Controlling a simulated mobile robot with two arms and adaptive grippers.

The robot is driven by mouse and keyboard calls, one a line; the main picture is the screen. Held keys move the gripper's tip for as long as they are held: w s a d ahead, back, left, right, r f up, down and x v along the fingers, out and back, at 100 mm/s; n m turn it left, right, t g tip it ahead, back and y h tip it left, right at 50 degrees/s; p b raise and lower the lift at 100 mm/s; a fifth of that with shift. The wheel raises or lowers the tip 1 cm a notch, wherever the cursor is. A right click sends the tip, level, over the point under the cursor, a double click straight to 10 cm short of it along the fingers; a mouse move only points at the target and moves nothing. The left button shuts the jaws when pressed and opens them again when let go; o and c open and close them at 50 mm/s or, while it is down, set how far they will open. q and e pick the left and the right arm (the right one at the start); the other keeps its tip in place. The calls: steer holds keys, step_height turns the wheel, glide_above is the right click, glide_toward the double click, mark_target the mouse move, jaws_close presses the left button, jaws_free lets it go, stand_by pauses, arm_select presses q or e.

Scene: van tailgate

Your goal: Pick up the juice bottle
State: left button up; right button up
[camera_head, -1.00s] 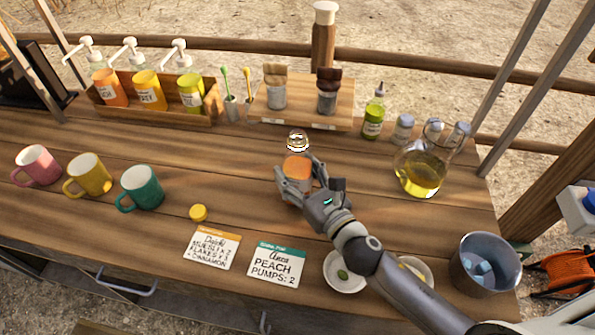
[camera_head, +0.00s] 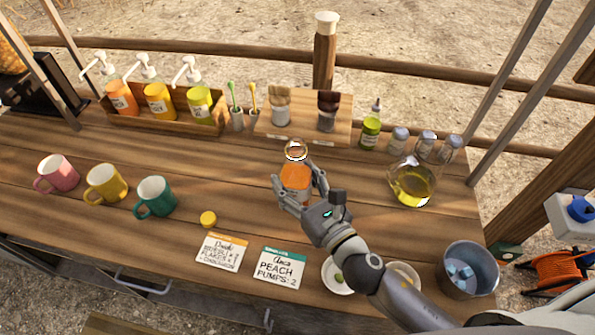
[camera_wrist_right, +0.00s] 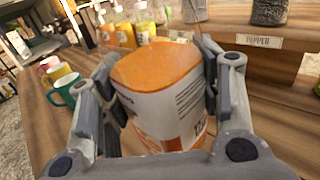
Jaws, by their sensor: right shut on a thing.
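The juice bottle (camera_head: 296,176) is clear, holds orange juice and has a pale label. It stands upright near the middle of the counter in the head view, with its top uncapped. My right gripper (camera_head: 298,190) is shut on it, one finger on each side. In the right wrist view, the bottle (camera_wrist_right: 160,98) fills the space between the fingers of the right gripper (camera_wrist_right: 162,85). I cannot tell whether its base is clear of the wood. A yellow cap (camera_head: 208,218) lies on the counter to the left. My left gripper is not in view.
An oil flask (camera_head: 412,185) and metal bucket (camera_head: 468,270) are right. Two cards (camera_head: 279,265) and bowls (camera_head: 337,276) lie in front.

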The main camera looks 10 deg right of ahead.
steer(key=s+a+r+p, duration=0.1)
steer(key=s+a+r, duration=0.2)
steer(key=s, duration=0.5)
steer(key=shift+s+r, duration=0.15)
steer(key=shift+r, duration=0.4)
